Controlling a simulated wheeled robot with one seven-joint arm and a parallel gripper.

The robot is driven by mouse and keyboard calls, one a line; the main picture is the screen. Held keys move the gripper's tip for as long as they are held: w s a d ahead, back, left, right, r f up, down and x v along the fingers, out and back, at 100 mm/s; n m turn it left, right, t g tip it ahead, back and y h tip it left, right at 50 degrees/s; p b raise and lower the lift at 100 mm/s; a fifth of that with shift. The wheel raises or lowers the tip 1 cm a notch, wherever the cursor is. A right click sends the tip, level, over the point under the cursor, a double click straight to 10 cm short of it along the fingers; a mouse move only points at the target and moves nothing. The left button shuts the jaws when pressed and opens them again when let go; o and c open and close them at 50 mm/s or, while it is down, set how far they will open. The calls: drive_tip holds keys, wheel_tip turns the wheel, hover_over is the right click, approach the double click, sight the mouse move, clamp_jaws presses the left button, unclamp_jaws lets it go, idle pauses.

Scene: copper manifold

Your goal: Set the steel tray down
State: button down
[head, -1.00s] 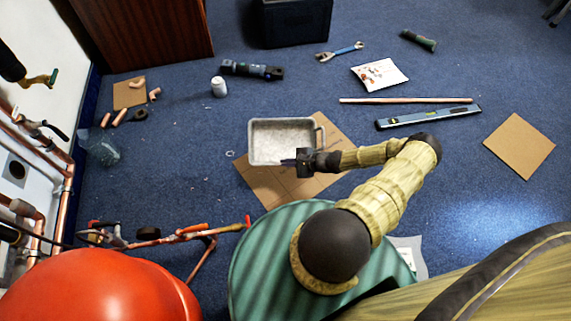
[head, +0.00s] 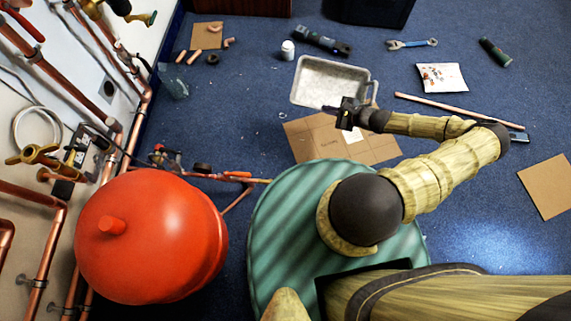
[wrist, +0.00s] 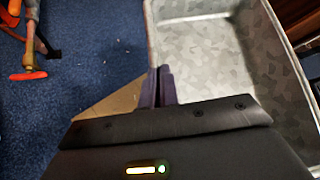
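The steel tray (head: 335,78) is a shallow grey galvanized box, empty, in the upper middle of the head view. It fills the upper right of the wrist view (wrist: 205,55), with its inside visible. My gripper (head: 332,108) is at the tray's near edge. In the wrist view my gripper (wrist: 159,86) has its fingers close together on either side of the tray's wall, shut on it. The tray appears roughly level over the blue floor, just past the cardboard sheet (head: 310,138). I cannot tell how high it is above the floor.
A white can (head: 287,50) and a dark tool (head: 322,41) lie beyond the tray. A red tank (head: 150,240) and copper pipes stand left. Blue floor is open left of the tray.

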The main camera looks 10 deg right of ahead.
drive_tip(key=a+r+p, duration=0.3)
drive_tip(key=r+p, duration=1.3)
drive_tip(key=r, duration=0.5)
drive_tip(key=a+r+n+g+p, duration=0.1)
drive_tip(key=a+r+p, duration=0.3)
drive_tip(key=r+p, duration=1.2)
drive_tip(key=s+a+r+n+y+p, duration=0.1)
drive_tip(key=a+r+p, duration=0.2)
drive_tip(key=r+p, duration=1.3)
wheel_tip(320, 180, up, 12)
drive_tip(key=shift+a+r+g, duration=0.15)
drive_tip(key=shift+g, duration=0.25)
